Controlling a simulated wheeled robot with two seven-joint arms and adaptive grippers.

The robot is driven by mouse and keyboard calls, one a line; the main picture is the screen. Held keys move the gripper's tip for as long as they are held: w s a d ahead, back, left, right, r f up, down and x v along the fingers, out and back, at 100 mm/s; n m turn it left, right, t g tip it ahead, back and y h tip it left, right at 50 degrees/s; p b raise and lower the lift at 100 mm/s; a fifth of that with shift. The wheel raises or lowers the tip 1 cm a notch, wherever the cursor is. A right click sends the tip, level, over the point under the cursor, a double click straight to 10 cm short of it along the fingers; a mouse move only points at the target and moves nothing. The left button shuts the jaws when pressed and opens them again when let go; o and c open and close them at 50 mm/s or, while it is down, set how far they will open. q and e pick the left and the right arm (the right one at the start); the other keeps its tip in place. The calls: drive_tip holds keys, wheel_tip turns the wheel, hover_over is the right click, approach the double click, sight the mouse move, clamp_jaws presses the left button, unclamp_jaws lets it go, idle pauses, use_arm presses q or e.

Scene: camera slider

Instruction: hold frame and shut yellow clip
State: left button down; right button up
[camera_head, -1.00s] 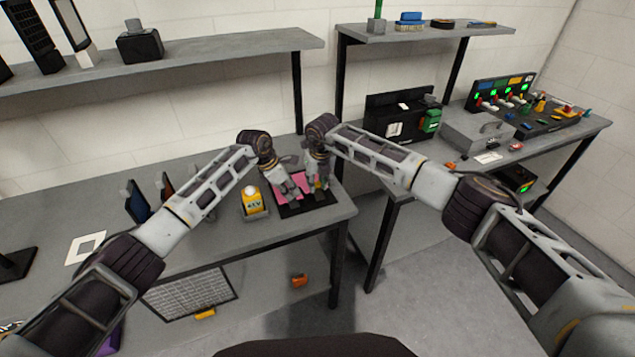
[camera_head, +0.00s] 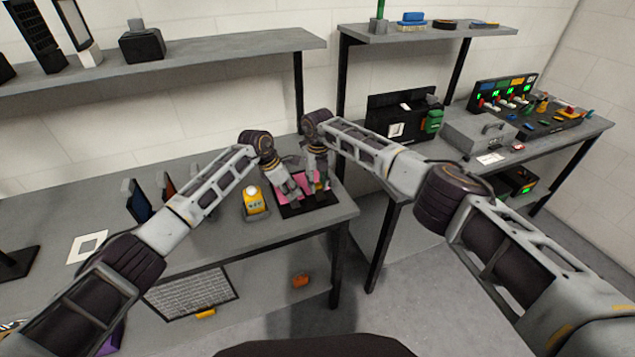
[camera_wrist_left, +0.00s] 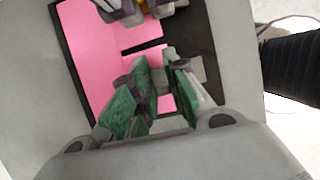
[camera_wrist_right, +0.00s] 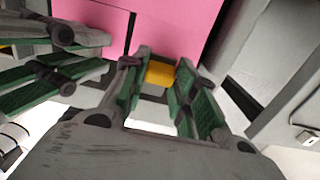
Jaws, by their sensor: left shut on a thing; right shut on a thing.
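The frame (camera_head: 318,203) is a black-edged tray with a pink panel (camera_head: 292,189), lying flat at the table's front right corner. My left gripper (camera_head: 289,198) is over it; in the left wrist view its green-padded fingers (camera_wrist_left: 158,92) are shut on a dark bar of the frame (camera_wrist_left: 195,28). My right gripper (camera_head: 317,194) is just to the right. In the right wrist view the yellow clip (camera_wrist_right: 160,73) lies between its green-padded fingertips (camera_wrist_right: 160,80), at the edge of the pink panel. The clip's far side and exact closure are hidden.
A yellow device in a grey holder (camera_head: 254,203) stands just left of the frame. Dark upright panels (camera_head: 138,202) stand further left. The table's right edge is close to the frame.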

sight(317, 184)
use_arm(q)
drive_tip(key=shift+a+f, duration=0.1)
drive_tip(key=shift+f, duration=0.2)
use_arm(e)
drive_tip(key=shift+g, duration=0.3)
use_arm(q)
drive_tip(key=shift+s, duration=0.1)
use_arm(e)
drive_tip(key=o, duration=1)
drive_tip(key=shift+o, duration=0.2)
wheel_tip(317, 184, up, 12)
use_arm(q)
drive_tip(key=shift+r, duration=0.1)
drive_tip(key=c, duration=1.3)
unclamp_jaws()
use_arm(e)
drive_tip(key=shift+w, duration=0.1)
use_arm(q)
drive_tip(key=shift+r, duration=0.1)
